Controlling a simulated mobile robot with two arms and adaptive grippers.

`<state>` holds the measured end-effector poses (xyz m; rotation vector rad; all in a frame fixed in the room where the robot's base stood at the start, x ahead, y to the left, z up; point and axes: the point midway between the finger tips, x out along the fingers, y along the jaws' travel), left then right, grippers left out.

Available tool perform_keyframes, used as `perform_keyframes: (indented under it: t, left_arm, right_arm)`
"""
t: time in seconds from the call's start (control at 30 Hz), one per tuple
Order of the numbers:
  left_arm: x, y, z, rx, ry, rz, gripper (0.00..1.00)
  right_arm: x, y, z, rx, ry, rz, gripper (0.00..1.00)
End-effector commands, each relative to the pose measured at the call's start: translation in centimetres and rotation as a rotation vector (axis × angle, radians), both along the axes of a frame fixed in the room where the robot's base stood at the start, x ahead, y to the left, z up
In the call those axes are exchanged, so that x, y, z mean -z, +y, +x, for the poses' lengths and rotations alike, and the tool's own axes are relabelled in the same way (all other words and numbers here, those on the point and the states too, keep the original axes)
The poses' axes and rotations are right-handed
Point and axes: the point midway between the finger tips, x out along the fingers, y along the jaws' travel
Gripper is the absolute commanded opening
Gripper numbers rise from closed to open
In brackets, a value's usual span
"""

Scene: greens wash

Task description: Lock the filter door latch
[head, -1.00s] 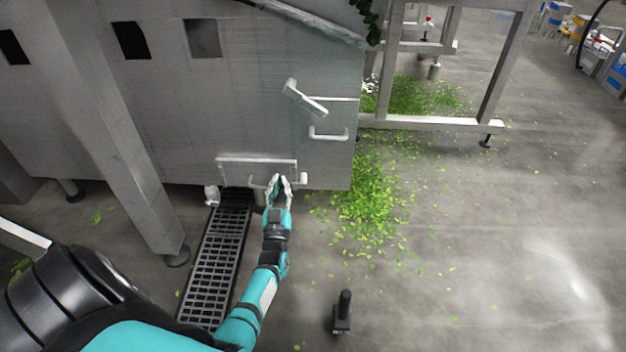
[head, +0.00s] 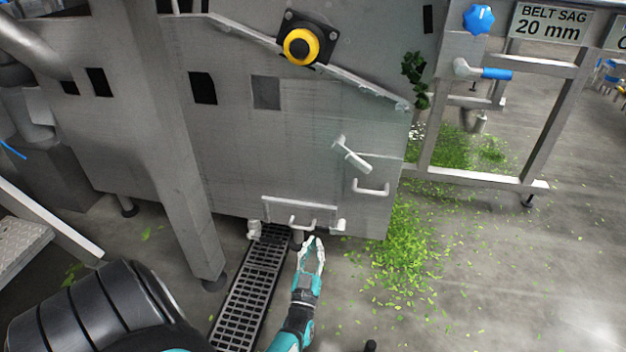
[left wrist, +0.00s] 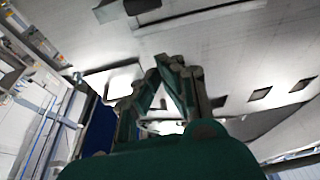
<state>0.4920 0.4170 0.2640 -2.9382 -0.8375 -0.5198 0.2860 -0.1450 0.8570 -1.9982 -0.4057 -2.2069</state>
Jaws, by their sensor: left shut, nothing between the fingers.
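The grey machine wall carries a light metal lever latch (head: 351,155), tilted down to the right, above a U-shaped handle (head: 371,191) on a panel at its right end. Lower down, a wide hatch (head: 297,205) has a small handle (head: 303,227) and a small light block (head: 337,226) at its right edge. My left gripper (head: 313,241) is shut and empty, just below this lower handle in the picture and well below the lever. In the left wrist view, its fingers (left wrist: 167,62) converge below a pale wall. My right gripper is out of view.
A floor drain grate (head: 250,285) runs below the hatch, beside a thick grey post (head: 180,180). Green leaves (head: 405,240) litter the floor at right. A yellow-ringed button (head: 301,46) and a blue-handled valve (head: 490,72) sit higher. Floor at lower right is mostly clear.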

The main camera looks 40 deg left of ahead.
Motion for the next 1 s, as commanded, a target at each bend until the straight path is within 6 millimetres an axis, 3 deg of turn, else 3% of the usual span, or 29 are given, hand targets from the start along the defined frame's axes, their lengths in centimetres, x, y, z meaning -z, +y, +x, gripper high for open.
perform_keyframes:
  t: [0.23,0.83,0.93,1.0]
  left_arm:
    - [0.6,-0.9,-1.5,0.001,0.000,0.000,0.00]
    - [0.5,-1.0,-1.5,0.002,-0.003,0.001,0.00]
    - [-1.2,-1.4,-1.1,0.022,-0.028,0.018,0.00]
    - [-4.0,-2.3,-0.5,0.057,-0.071,0.043,0.00]
  right_arm:
    - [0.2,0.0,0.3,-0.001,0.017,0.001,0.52]
    - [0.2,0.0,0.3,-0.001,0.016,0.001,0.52]
    - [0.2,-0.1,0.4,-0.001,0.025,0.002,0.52]
    - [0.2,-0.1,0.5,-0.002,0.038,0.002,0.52]
